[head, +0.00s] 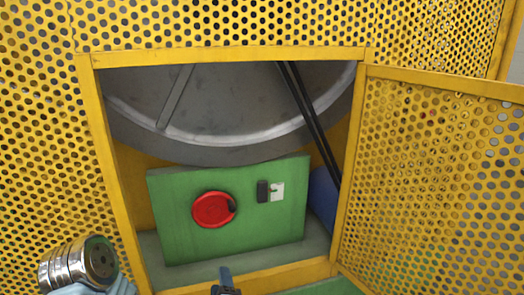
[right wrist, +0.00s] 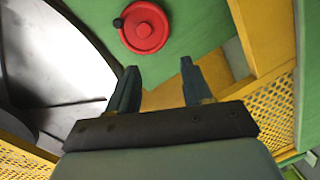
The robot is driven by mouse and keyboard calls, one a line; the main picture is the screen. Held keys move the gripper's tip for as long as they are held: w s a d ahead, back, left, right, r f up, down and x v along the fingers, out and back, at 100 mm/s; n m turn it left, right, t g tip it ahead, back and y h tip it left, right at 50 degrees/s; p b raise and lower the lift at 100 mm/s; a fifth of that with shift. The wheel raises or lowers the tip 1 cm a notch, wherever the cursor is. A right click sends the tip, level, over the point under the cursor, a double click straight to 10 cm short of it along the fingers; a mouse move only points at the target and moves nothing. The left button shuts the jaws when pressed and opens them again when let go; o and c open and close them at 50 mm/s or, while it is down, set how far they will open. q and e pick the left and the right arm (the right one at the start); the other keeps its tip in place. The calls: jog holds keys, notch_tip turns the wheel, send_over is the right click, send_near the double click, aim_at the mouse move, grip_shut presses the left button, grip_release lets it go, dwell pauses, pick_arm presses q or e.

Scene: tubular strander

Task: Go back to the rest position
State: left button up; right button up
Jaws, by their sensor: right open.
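My right gripper (head: 225,277) shows at the bottom edge of the head view, in front of the lower edge of the doorway. In the right wrist view its two fingers (right wrist: 158,66) stand apart with nothing between them. Beyond them is a red handwheel (right wrist: 144,27) with a dark knob, apart from the fingertips. The handwheel also shows in the head view (head: 212,209), on a green panel (head: 175,243) inside the opening. My left gripper is not in view.
A yellow perforated guard (head: 200,25) surrounds the opening, and its door (head: 425,175) stands open at the right. Inside are a large grey wheel (head: 225,105), dark bars (head: 312,120), and a small dark switch (head: 262,191) beside a white plate (head: 277,192).

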jog(key=s+d+f+m+g+h+p, duration=0.25)
jog(key=d+f+m+g, duration=0.55)
jog(key=d+f, duration=1)
jog(key=s+d+f+m+g+y, duration=0.1)
jog(key=s+f+m+g, duration=0.2)
jog(key=s, duration=0.4)
jog(key=s+d+f+m+g+y, duration=0.1)
jog(key=s+d+f+m+g, duration=0.1)
jog(key=s+f+m+g, duration=0.2)
jog(key=shift+s+d+f+m+y+p, duration=0.35)
jog(key=shift+s+f+m, duration=0.4)
jog(key=shift+s+m, duration=0.7)
